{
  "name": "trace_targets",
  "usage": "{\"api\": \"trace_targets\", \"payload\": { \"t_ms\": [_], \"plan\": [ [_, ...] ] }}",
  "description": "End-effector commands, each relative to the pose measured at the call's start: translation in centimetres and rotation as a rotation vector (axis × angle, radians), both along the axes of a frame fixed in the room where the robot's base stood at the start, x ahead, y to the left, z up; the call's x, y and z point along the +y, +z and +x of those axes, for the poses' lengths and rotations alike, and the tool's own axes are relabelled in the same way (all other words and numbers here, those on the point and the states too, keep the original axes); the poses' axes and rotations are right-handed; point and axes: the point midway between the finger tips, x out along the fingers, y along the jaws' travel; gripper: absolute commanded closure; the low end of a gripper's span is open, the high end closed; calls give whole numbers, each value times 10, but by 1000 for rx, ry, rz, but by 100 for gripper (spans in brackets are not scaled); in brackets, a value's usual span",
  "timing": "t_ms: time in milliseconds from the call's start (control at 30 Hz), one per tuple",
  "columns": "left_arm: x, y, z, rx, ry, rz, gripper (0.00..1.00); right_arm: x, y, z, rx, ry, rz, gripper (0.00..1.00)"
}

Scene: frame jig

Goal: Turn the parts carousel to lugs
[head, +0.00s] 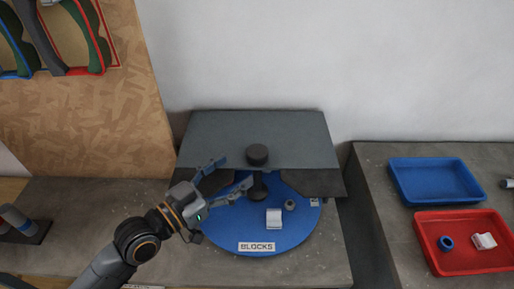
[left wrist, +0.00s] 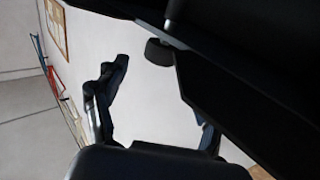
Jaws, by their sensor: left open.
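The parts carousel (head: 235,238) is a round blue disc under a grey cover (head: 230,135) that hides its back part. A label reading BLOCKS (head: 257,246) faces the front. A white block (head: 274,218) and a small grey round part (head: 290,205) sit on the disc. Another label at the right edge is too small to read. A dark knob (head: 257,154) stands at the cover, with a dark post (head: 259,187) below it. My left gripper (head: 236,172) is open and empty above the disc's left side, its fingers pointing toward the post. My right gripper is out of view.
A blue tray (head: 437,201) looks empty at the right. A red tray (head: 425,268) in front of it holds a blue ring (head: 446,242) and a white part (head: 484,241). A chipboard panel with coloured frames stands at the left.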

Motion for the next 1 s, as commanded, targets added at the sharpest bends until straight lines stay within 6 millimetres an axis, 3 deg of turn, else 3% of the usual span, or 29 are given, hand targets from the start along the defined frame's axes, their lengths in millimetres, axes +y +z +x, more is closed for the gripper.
{"api": "trace_targets", "payload": {
  "t_ms": [200,400,833,1000],
  "plan": [
    [-33,4,33,1,1,-4,29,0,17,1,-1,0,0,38],
    [-51,2,52,-1,1,1,29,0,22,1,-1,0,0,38],
    [-58,0,58,0,1,1,29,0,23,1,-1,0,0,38],
    [-58,0,58,-1,1,1,64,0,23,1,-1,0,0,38]
  ]
}}
